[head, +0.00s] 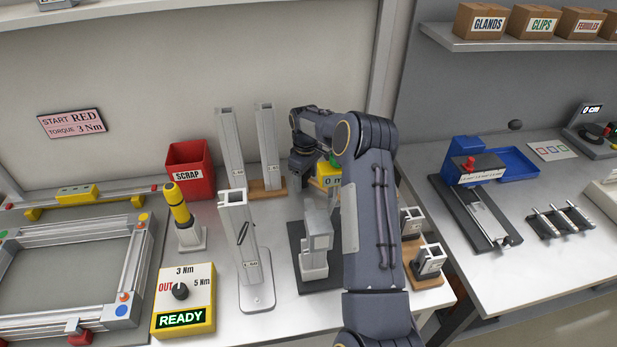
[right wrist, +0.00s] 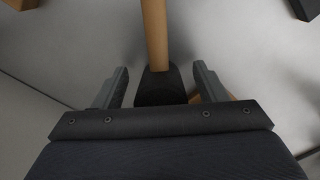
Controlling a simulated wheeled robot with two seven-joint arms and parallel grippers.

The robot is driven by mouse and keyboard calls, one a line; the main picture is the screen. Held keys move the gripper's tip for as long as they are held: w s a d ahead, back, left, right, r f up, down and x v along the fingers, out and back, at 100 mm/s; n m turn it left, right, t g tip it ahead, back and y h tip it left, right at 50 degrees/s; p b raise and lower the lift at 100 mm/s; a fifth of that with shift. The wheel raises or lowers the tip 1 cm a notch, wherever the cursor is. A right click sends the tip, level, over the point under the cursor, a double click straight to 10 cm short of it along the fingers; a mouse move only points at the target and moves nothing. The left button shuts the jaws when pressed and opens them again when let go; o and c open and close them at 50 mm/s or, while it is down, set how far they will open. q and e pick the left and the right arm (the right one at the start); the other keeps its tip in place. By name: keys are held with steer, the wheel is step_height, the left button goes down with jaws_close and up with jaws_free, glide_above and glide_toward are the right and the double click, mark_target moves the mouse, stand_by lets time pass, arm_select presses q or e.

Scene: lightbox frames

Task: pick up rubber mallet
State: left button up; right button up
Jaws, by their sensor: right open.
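The rubber mallet shows in the right wrist view, with a wooden handle (right wrist: 155,35) running up the picture and a black head (right wrist: 159,87) at its near end. My right gripper (right wrist: 161,78) is open, with one finger on each side of the black head and a gap on both sides. In the head view my right gripper (head: 302,166) is low over the back of the table, partly covered by my own arm. I cannot make out the mallet in the head view. My left gripper is not in view.
A red scrap bin (head: 190,170), a yellow screwdriver (head: 178,205) and a grey clamp stand (head: 316,245) are nearby.

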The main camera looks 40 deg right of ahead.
steer(key=shift+f, duration=0.35)
steer(key=shift+r, duration=0.1)
jaws_close()
step_height(320, 180, up, 9)
steer(key=shift+r+b, duration=0.2)
steer(key=shift+b, duration=0.5)
steer(key=shift+g, duration=0.7)
steer(key=f, duration=0.6)
steer(key=shift+w+a+f+p, duration=0.1)
steer(key=shift+w+f+p, duration=0.1)
steer(key=shift+f+p, duration=0.2)
steer(key=shift+f+h, duration=0.3)
steer(key=shift+f, duration=0.55)
steer(key=shift+f+b, duration=0.3)
steer(key=shift+f, duration=0.25)
jaws_free()
steer(key=shift+f, duration=0.1)
